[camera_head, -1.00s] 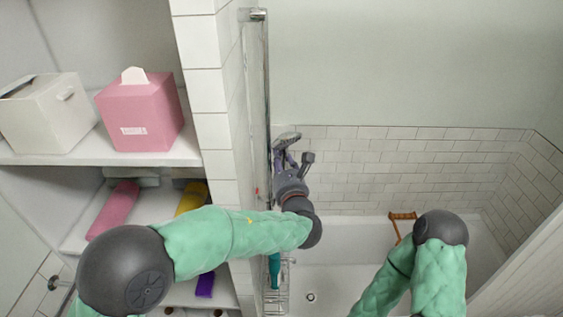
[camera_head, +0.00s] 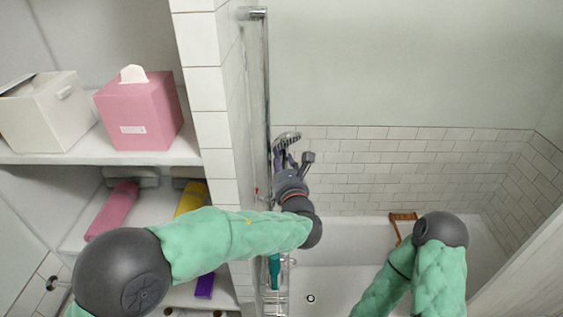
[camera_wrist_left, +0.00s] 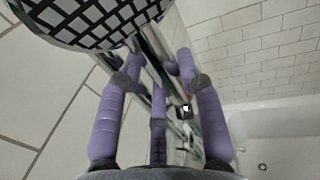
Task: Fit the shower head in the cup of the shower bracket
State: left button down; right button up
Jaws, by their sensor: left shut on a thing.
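The shower head (camera_head: 287,139) is grey with a round face, and is up beside the vertical chrome rail (camera_head: 265,90). My left gripper (camera_head: 285,161) is shut on it just below the face. In the left wrist view the shower head (camera_wrist_left: 95,22) fills the top left, its dark grid face large. The purple fingers of the left gripper (camera_wrist_left: 150,72) close around the part behind it. I cannot clearly make out the cup of the shower bracket; the shower head, fingers and arm cover part of the rail. My right arm shows at lower right, but its gripper is out of sight.
A white bathtub (camera_head: 345,280) lies below, with a brown wooden item (camera_head: 402,216) on its far rim. A teal bottle (camera_head: 274,268) stands in a wire rack by the rail. Shelves at left hold a pink tissue box (camera_head: 140,112), a white box (camera_head: 45,110) and towels.

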pick_arm(q)
jog(key=shift+r+b, duration=0.1)
jog(key=shift+b, duration=0.4)
dwell(0.7)
jog(key=shift+f+b, duration=4.3)
jog(key=shift+f, duration=0.35)
jog(key=c, duration=0.7)
grip_release()
jog(key=shift+c, duration=0.2)
jog(key=v, duration=1.2)
jog(key=shift+d, duration=0.1)
